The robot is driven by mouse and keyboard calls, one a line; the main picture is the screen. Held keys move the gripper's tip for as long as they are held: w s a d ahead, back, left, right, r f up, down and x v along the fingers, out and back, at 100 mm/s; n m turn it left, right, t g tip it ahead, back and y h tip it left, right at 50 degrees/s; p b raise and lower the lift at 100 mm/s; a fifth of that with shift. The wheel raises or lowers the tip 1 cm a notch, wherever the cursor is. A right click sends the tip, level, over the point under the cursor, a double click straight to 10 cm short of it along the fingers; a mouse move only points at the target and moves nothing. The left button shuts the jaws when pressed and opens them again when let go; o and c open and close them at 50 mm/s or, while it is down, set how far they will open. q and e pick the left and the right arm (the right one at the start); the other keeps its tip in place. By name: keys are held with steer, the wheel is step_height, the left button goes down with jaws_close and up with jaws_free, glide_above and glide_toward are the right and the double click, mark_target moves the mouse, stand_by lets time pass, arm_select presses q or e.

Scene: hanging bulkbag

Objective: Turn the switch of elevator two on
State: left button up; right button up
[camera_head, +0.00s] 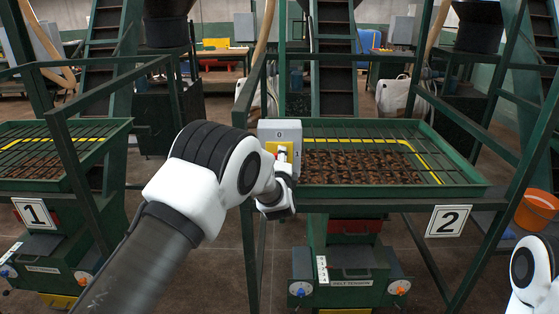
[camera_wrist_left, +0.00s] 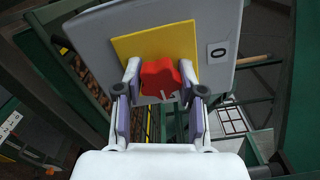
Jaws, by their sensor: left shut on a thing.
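The switch box of elevator two (camera_head: 280,130) is a grey box with a yellow plate, fixed at the left corner of the elevator two tray. The red switch knob (camera_wrist_left: 161,78) sits on the plate. My left gripper (camera_wrist_left: 160,88) has its two fingers on either side of the knob, shut on it.
Green frame posts stand on both sides. An orange bucket (camera_head: 536,212) stands at right.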

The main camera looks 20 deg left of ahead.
arm_select(q)
steer(key=shift+m, duration=0.4)
steer(key=o, duration=1.2)
steer(key=shift+c, duration=0.2)
